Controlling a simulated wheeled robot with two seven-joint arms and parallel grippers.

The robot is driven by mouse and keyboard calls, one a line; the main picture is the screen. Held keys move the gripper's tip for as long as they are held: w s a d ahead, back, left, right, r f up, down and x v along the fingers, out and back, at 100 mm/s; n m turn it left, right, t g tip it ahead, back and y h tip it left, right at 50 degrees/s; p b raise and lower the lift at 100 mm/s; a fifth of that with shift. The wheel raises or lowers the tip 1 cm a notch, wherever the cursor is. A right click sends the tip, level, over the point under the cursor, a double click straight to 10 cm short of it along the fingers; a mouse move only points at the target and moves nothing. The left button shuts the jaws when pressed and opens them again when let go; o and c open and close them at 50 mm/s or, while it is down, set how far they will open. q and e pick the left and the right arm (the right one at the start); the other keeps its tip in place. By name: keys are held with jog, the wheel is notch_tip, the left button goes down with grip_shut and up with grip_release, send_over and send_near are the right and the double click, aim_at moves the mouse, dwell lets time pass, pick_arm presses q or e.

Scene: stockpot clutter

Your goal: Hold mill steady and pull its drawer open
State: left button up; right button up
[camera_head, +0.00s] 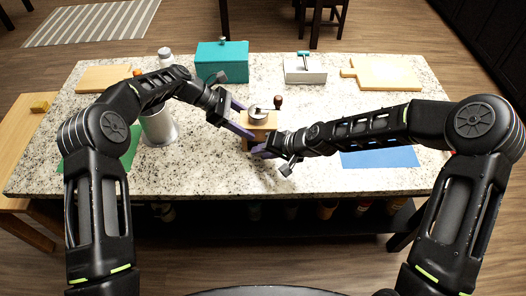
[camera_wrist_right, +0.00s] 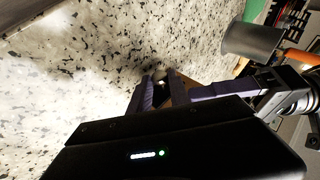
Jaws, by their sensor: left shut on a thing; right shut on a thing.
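The mill (camera_head: 262,117) is a small light-wood box with a metal top and a dark crank knob, upright near the middle of the counter. My left gripper (camera_head: 250,122) has its purple fingers closed on the mill's body from the left. My right gripper (camera_head: 258,150) is at the mill's lower front, shut on the drawer knob. In the right wrist view, a small dark round knob (camera_wrist_right: 159,75) shows by the purple fingertips, with the wood of the mill beside it. The drawer front is mostly hidden, so I cannot tell how far it is out.
A grey stockpot (camera_head: 159,127) stands at the left near a green mat (camera_head: 127,150). A teal box (camera_head: 222,63), a white box (camera_head: 305,70) and a cutting board (camera_head: 385,73) line the back. A blue mat (camera_head: 380,158) lies at the right. The counter in front of the mill is clear.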

grip_shut()
dwell(0.7)
jog(key=s, duration=0.6)
jog(key=shift+a, duration=0.1)
jog(key=o, duration=0.9)
grip_release()
jog(key=shift+c, duration=0.2)
